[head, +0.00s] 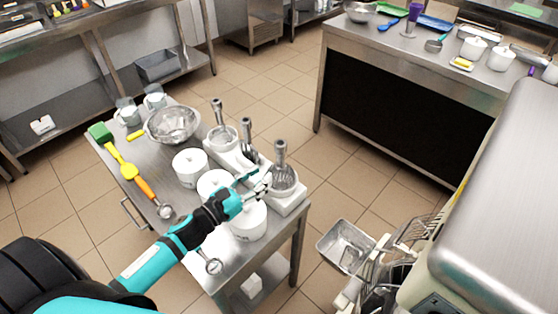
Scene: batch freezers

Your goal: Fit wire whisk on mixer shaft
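A wire whisk (281,156) stands upright with its grey shank up at the near right end of a white holder on the steel table. My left gripper (262,185) is just left of its lower part, with its fingers apart and nothing seen between them; I cannot tell whether it touches the whisk. Two other grey-shanked attachments, the middle one (247,137) and the far one (217,112), stand in the same row. The mixer (490,185) is the large steel and beige machine at the right, with a wire guard (412,232). Its shaft cannot be made out. My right gripper is out of view.
White tubs (190,166) and a steel bowl (172,124) crowd the steel table (185,238) beside the holder. A green brush (101,133) and a yellow-orange tool lie at its left edge. A steel pan (345,246) sits left of the mixer. Floor shows between the table and the counter.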

